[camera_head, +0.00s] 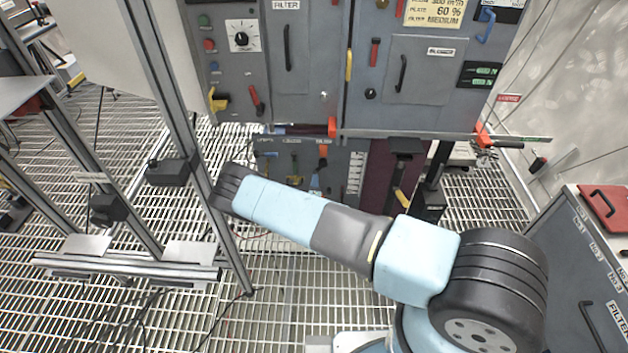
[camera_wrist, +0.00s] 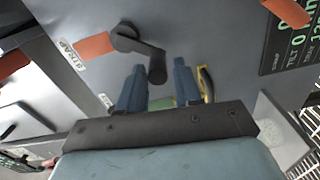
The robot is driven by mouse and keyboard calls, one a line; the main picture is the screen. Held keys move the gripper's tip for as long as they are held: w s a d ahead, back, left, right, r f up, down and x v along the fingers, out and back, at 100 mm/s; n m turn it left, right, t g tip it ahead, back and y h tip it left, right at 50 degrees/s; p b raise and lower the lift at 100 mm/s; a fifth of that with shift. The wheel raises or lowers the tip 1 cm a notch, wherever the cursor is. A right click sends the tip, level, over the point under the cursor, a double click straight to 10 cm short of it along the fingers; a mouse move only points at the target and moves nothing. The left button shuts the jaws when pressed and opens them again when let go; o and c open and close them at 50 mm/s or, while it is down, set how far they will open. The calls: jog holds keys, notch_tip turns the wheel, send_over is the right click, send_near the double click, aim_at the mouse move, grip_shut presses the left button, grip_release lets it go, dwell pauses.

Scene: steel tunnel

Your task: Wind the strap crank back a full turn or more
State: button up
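The strap crank (camera_wrist: 127,40) shows in the wrist view: a dark round hub on a grey panel, with a short arm and a dark handle that points down and right. An orange strap (camera_wrist: 96,46) with a label reading STRAP lies to the left of the hub. My gripper (camera_wrist: 159,74) is open, with its two blue fingers on either side of the handle's end. I cannot tell whether either finger touches the handle. In the head view I make out neither the crank nor my gripper.
A dark display (camera_wrist: 290,42) with green digits is at upper right. In the head view, control cabinets (camera_head: 420,75) stand ahead, a metal frame (camera_head: 185,125) at left, and a grey cabinet (camera_head: 590,255) at right.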

jog(key=s, duration=1)
jog(key=shift+s+a, duration=0.2)
jog(key=shift+a, duration=0.05)
